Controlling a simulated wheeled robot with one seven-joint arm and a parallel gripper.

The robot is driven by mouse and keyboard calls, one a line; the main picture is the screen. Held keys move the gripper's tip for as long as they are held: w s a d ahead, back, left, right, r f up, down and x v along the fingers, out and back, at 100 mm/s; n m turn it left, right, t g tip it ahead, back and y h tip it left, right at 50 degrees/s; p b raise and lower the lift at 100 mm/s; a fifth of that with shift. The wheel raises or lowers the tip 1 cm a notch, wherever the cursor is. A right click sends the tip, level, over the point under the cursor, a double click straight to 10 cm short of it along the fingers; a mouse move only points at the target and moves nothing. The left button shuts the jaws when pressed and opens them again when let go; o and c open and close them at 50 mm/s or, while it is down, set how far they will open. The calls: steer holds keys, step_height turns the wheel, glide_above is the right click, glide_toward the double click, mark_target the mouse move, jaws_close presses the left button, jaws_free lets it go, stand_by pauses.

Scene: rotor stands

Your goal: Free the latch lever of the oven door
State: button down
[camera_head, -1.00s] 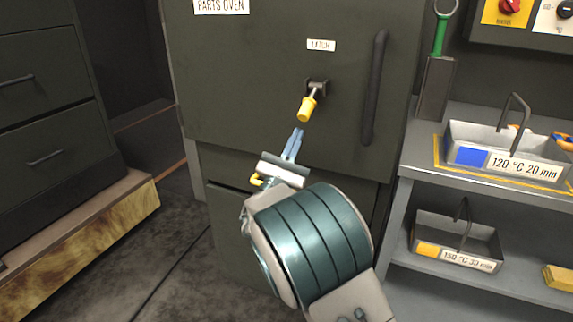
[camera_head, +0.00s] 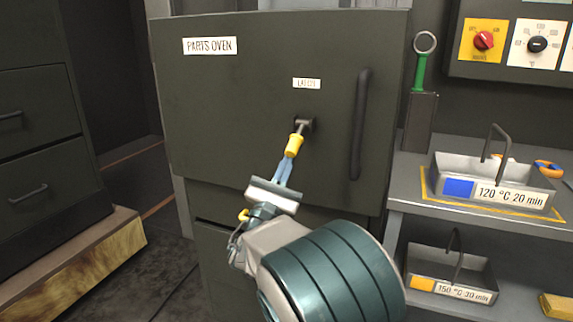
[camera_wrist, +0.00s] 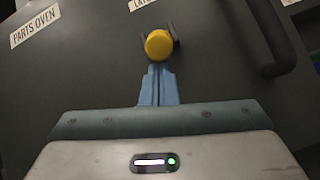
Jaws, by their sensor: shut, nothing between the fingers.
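The latch lever with its yellow grip (camera_head: 294,145) sticks out from its dark bracket on the oven door (camera_head: 230,110), below a small latch label (camera_head: 307,84). The lever points down and slightly left. My gripper (camera_head: 287,163) is shut and empty, with its blue fingertips right at the lower end of the yellow grip. In the wrist view the yellow grip (camera_wrist: 159,43) shows end-on, just beyond the fingertips (camera_wrist: 157,75). I cannot tell whether they touch it. The door looks closed.
A dark vertical door handle (camera_head: 359,125) stands right of the lever. At right, a shelf unit carries a basket marked 120 °C (camera_head: 490,185) and a lower one marked 150 °C (camera_head: 450,275). A green-handled tool (camera_head: 420,72) stands behind. Drawers (camera_head: 50,180) stand at left.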

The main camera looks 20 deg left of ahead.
steer(key=shift+s+r+g+p, duration=0.2)
steer(key=shift+r+g+p, duration=0.1)
steer(key=shift+p, duration=0.2)
